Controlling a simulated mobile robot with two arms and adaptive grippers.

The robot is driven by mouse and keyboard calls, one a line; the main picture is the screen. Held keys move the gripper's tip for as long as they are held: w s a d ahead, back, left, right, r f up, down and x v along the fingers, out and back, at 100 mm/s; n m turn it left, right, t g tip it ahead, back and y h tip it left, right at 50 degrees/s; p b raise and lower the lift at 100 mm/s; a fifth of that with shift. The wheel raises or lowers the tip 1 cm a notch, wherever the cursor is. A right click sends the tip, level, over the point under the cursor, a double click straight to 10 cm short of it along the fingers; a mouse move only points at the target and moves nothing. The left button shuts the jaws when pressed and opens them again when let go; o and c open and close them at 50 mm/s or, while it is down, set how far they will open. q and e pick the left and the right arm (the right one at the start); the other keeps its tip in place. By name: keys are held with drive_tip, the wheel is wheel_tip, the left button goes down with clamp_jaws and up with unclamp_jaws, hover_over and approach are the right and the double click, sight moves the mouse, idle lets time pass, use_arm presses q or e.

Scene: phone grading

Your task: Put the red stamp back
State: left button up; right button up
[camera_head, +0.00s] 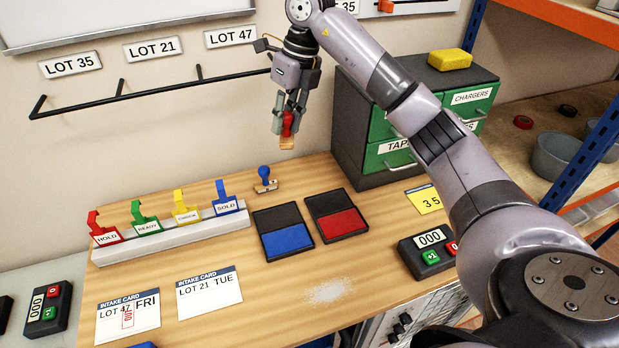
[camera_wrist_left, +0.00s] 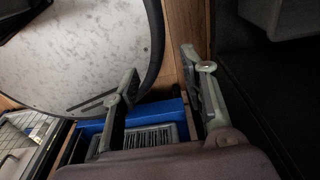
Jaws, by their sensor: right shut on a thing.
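My right gripper (camera_head: 288,122) is shut on the red stamp (camera_head: 287,143), whose red handle is between the fingers and whose wooden base points down. It is held in the air above the back of the wooden table (camera_head: 360,255). A blue stamp (camera_head: 264,178) stands on the table below and left of it. An open red ink pad (camera_head: 337,221) and an open blue ink pad (camera_head: 286,239) lie in front. The card "LOT 47 FRI" (camera_head: 146,312) bears a red mark. My left gripper (camera_wrist_left: 160,97) shows only in the left wrist view, with its fingers apart and empty.
A green drawer cabinet (camera_head: 421,134) with a yellow block (camera_head: 449,60) on top stands right of my right gripper. A rack of coloured tags (camera_head: 175,238) runs along the table's left. A black wall rail (camera_head: 150,91) is behind. White powder (camera_head: 329,291) lies in front.

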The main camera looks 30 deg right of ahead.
drive_tip(key=w+d+r+m+t+h, duration=0.25)
drive_tip(key=d+m, duration=0.55)
drive_tip(key=m, duration=0.6)
drive_tip(key=shift+g, duration=0.35)
drive_tip(key=s+p+x, duration=0.1)
drive_tip(key=x, duration=0.5)
drive_tip(key=s+p+x, duration=0.1)
drive_tip(key=x, duration=0.6)
drive_tip(key=s+f+x, duration=0.1)
drive_tip(key=s+x, duration=0.1)
drive_tip(key=x, duration=0.4)
drive_tip(key=shift+d+f+p, duration=0.1)
drive_tip(key=shift+f+p, duration=0.05)
drive_tip(key=shift+p, duration=0.25)
use_arm(q)
drive_tip(key=r, duration=0.2)
drive_tip(key=shift+w+a+r, duration=0.1)
drive_tip(key=shift+w+r, duration=0.25)
drive_tip(key=shift+w, duration=0.05)
use_arm(e)
drive_tip(key=shift+w+f, duration=0.1)
drive_tip(key=shift+f, duration=0.05)
drive_tip(key=shift+f, duration=0.1)
drive_tip(key=o, duration=0.5)
drive_tip(key=shift+f, duration=0.1)
drive_tip(key=shift+c, duration=0.2)
drive_tip(key=o, duration=0.5)
drive_tip(key=shift+c, duration=0.2)
use_arm(q)
drive_tip(key=shift+f, duration=0.1)
